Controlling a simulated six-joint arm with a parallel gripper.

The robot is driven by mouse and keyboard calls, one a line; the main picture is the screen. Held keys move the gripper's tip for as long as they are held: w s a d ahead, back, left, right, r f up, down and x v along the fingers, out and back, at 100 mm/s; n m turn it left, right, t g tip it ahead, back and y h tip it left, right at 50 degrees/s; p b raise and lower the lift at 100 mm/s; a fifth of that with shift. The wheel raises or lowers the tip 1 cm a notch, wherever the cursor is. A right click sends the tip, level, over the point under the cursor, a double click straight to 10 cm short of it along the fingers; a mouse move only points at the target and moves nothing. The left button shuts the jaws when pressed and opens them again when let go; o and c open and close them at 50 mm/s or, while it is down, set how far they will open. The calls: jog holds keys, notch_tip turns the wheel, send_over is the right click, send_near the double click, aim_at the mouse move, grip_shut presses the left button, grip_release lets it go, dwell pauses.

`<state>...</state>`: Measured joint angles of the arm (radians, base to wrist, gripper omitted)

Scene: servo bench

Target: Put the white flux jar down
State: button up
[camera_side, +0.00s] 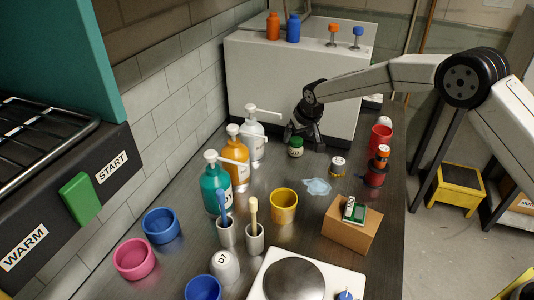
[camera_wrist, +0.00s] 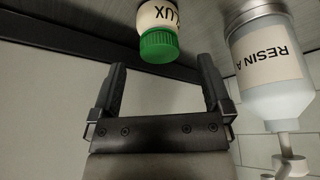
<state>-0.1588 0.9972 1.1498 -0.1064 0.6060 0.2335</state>
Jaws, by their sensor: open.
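The white flux jar (camera_wrist: 158,17) has a green lid and a label reading "UX" in the visible part. In the wrist view it appears upside down, its base at the dark bench surface and cut off by the top edge. In the side view the green-lidded jar (camera_side: 295,151) stands upright on the bench at the back. My gripper (camera_side: 304,142) is close beside and behind it, pointing down. In the wrist view my gripper (camera_wrist: 162,70) is open, with nothing between its fingers. The jar is just past the fingertips, apart from them.
A white pump bottle labelled "RESIN A" (camera_wrist: 272,65) stands close beside the jar; orange (camera_side: 238,160) and teal (camera_side: 215,190) pump bottles stand nearer. A small jar (camera_side: 338,166) and a pale blue spill (camera_side: 317,187) lie to the right. A large white box (camera_side: 290,85) stands behind.

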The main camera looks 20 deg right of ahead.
jog(key=v, duration=0.7)
jog(key=shift+s+d+r, duration=0.1)
jog(key=shift+s, duration=0.05)
dwell(0.6)
jog(key=s+d, duration=0.3)
jog(key=s, duration=0.8)
jog(key=s+d+f+g, duration=0.1)
jog(key=s+d, duration=0.2)
jog(key=s, duration=0.8)
jog(key=s+d+g, duration=0.1)
jog(key=s+d, duration=0.2)
jog(key=s, duration=0.8)
jog(key=shift+s+f, duration=0.25)
